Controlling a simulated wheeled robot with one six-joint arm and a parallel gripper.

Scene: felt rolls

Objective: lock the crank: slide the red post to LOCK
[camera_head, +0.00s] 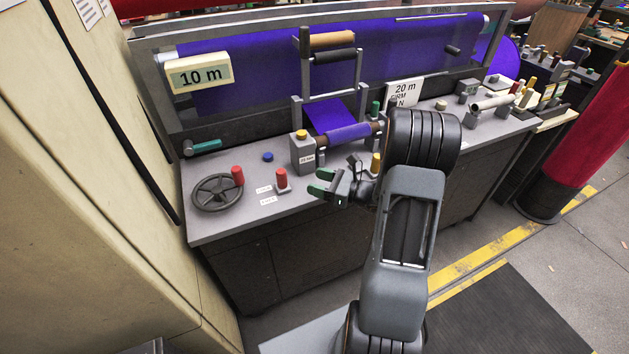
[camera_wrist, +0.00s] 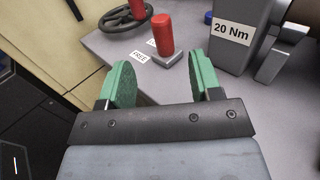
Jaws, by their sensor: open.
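The red post (camera_head: 281,179) stands upright on a small grey base on the bench top, right of the crank. It also shows in the wrist view (camera_wrist: 162,34), ahead of my fingers. The crank (camera_head: 217,193) is a dark spoked wheel with a red handle (camera_head: 237,175), at the bench's left end. Two white labels (camera_head: 265,194) lie by the post; in the wrist view one reads FREE (camera_wrist: 139,57), and the other is mostly hidden. My gripper (camera_head: 319,182) has green fingers, open and empty, right of the post and apart from it. It also shows in the wrist view (camera_wrist: 162,83).
A grey block (camera_head: 303,155) with a yellow knob stands close behind my gripper, with the purple felt roller (camera_head: 347,133) beside it. A blue button (camera_head: 268,156) sits behind the post. The bench's front edge is near. Bench surface in front of the post is clear.

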